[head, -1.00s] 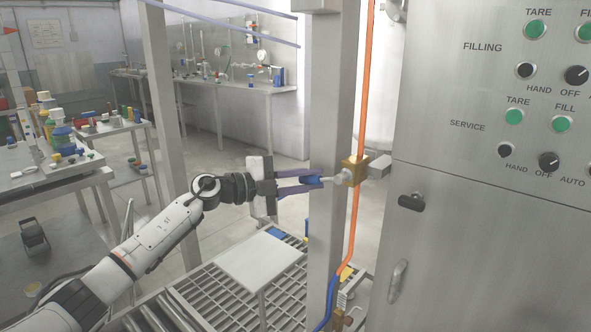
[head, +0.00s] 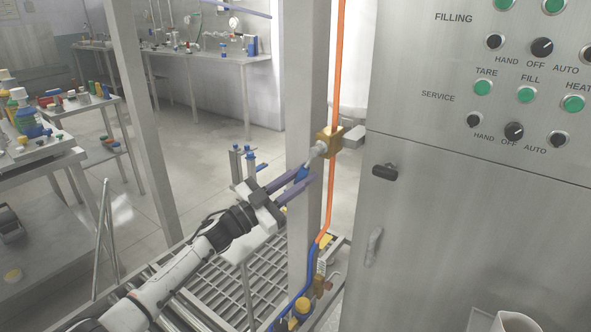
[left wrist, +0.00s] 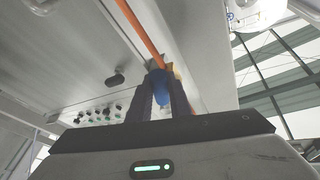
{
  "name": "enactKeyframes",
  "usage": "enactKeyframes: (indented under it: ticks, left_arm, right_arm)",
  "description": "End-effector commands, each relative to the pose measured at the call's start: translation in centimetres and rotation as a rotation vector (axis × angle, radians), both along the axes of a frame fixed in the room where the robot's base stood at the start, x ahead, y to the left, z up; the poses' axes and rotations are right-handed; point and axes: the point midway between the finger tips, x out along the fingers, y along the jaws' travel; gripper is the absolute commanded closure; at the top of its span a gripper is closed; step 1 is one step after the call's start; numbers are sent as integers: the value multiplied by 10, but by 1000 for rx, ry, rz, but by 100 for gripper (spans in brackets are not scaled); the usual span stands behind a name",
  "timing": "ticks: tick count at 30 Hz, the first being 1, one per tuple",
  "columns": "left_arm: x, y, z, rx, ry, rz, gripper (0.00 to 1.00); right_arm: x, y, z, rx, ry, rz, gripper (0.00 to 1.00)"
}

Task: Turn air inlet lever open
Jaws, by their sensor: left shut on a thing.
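The air inlet valve is a brass block (head: 327,143) on the steel post, with the orange hose running through it. Its lever has a blue handle (head: 301,175) that slants down and left from the valve. My left gripper (head: 308,178) is shut on this blue handle, with one finger on each side. In the left wrist view the blue handle (left wrist: 159,92) sits between the two dark fingers, and the brass valve (left wrist: 172,70) shows partly behind it. My right gripper is not in view.
The steel post (head: 306,90) stands right beside the gripper. The steel control cabinet (head: 450,220) with buttons and knobs fills the right. A roller conveyor and grating (head: 225,290) lie below. Side tables (head: 95,105) with coloured parts stand at left.

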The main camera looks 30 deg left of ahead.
Motion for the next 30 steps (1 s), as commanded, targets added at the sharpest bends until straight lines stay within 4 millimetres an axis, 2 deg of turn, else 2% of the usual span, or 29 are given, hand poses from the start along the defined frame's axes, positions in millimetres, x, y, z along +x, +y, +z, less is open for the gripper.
enactKeyframes:
  ticks: [6,13,30]
  left_arm:
    - [-2,-13,-4,-176,30,1,100]
    - [-4,-22,-5,-301,49,1,100]
    - [-5,-29,-5,-387,63,-2,100]
  right_arm:
    - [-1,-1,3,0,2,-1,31]
    - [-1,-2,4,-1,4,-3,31]
    - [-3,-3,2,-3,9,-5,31]
